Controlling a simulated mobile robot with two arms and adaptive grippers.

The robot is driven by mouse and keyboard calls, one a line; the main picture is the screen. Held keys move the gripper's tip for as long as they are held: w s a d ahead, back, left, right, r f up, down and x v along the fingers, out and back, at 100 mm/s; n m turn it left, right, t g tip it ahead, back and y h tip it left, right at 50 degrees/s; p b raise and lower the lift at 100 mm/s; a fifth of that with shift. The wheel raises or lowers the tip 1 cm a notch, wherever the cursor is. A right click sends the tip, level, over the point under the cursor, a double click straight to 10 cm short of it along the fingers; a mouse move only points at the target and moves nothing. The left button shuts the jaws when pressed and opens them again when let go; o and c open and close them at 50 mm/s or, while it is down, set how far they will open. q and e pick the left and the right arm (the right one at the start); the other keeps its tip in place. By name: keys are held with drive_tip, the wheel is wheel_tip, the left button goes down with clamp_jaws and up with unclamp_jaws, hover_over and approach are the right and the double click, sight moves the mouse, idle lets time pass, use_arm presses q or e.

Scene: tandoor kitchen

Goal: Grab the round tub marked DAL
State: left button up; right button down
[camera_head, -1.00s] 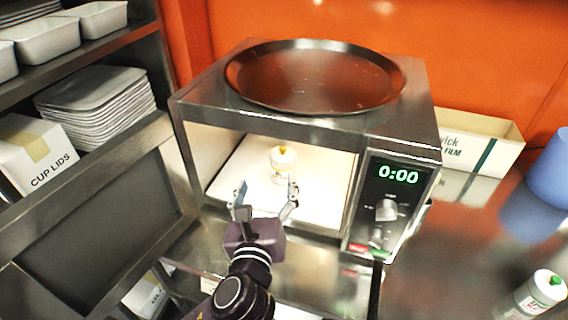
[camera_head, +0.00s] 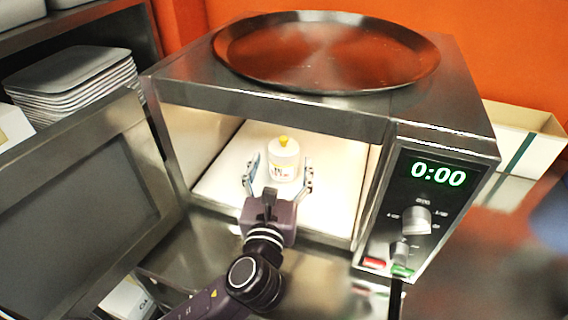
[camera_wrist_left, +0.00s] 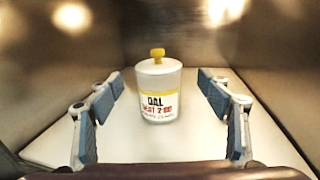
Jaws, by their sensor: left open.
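The round tub marked DAL (camera_head: 284,163) stands upright inside the open microwave (camera_head: 270,106). It is white with a yellow knob on its lid and a yellow-banded label. In the left wrist view the tub (camera_wrist_left: 158,88) sits centred ahead, its DAL lettering facing me. My left gripper (camera_head: 279,177) is open inside the microwave mouth. In the wrist view its two fingers (camera_wrist_left: 164,100) spread to either side, and the tub stands between and beyond them, with gaps on both sides. My right gripper is not in view.
The microwave door (camera_head: 75,205) hangs open at the left. A wide dark pan (camera_head: 325,52) lies on top of the microwave. Its control panel (camera_head: 425,205) reads 0:00. Stacked trays (camera_head: 75,78) are on the left shelf, and an open box (camera_head: 525,140) is at the right.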

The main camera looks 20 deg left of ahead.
sight(284, 145)
use_arm(q)
drive_tip(key=w, duration=0.3)
drive_tip(key=w+a, duration=0.1)
drive_tip(key=w, duration=0.1)
drive_tip(key=shift+w+r+p, duration=0.15)
drive_tip(key=shift+w+p, duration=0.05)
drive_tip(key=shift+p, duration=0.15)
drive_tip(key=shift+s, duration=0.1)
drive_tip(key=shift+c, duration=0.3)
clamp_jaws()
